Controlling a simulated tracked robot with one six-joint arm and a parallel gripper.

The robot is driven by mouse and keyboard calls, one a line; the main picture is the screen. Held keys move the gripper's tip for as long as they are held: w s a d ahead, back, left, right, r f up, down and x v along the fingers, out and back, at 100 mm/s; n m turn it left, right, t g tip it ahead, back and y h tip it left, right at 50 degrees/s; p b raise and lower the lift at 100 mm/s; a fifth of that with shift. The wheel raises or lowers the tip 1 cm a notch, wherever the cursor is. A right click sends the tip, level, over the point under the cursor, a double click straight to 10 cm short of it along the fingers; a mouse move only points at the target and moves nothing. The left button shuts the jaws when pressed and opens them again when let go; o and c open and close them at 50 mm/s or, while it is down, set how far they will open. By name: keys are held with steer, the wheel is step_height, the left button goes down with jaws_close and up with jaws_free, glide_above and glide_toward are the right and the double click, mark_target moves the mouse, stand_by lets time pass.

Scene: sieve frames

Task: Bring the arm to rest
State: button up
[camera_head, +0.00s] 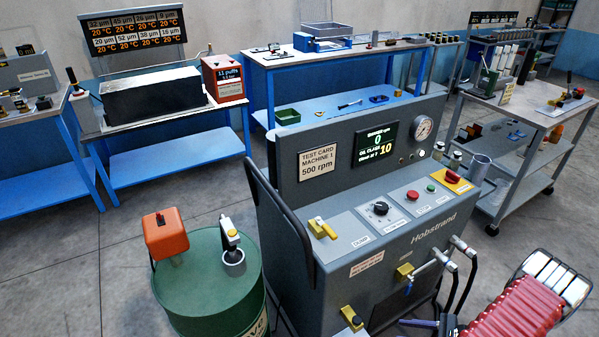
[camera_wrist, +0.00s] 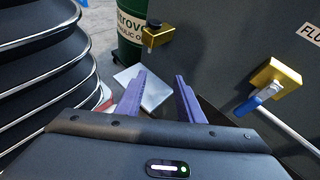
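My gripper (camera_wrist: 160,85) shows its two purple-blue fingers in the wrist view. They stand apart, with no object held between them. Beyond them lies a pale flat piece (camera_wrist: 153,92), seemingly on the floor. In the head view, a purple finger of mine shows at the bottom edge, beside the front of the grey test machine (camera_head: 400,260); the rest of the gripper is cut off or hidden there. The wrist view shows the machine's side panel (camera_wrist: 230,50) close to the right of my fingers.
A yellow valve block with a blue lever (camera_wrist: 272,85) and pipe juts from the machine near my gripper. Another yellow fitting (camera_wrist: 165,38) is farther off. A green drum (camera_head: 205,285) stands left of the machine. Blue benches (camera_head: 175,160) and a grey trolley (camera_head: 530,115) stand behind, with open floor between.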

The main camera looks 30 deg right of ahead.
steer(key=w+a+r+n+g+h, duration=0.1)
steer(key=w+a+r+n+g, duration=0.3)
steer(key=r, duration=0.6)
steer(key=w+a+r+n+g+h, duration=0.1)
steer(key=w+a+r+n+g, duration=0.15)
steer(key=a+r+n, duration=0.55)
steer(key=w+a+r+n+g+h, duration=0.2)
steer(key=w+a+r+n+g, duration=0.15)
steer(key=r, duration=0.75)
steer(key=s+a+r+n+t+h, duration=0.1)
steer(key=a+r+n+t+h, duration=0.2)
steer(key=a+r+n, duration=0.9)
steer(key=a+r+t, duration=0.2)
steer(key=a+r, duration=0.6)
steer(key=a, duration=0.4)
steer(key=shift+s+n, duration=0.1)
steer(key=shift+n, duration=0.15)
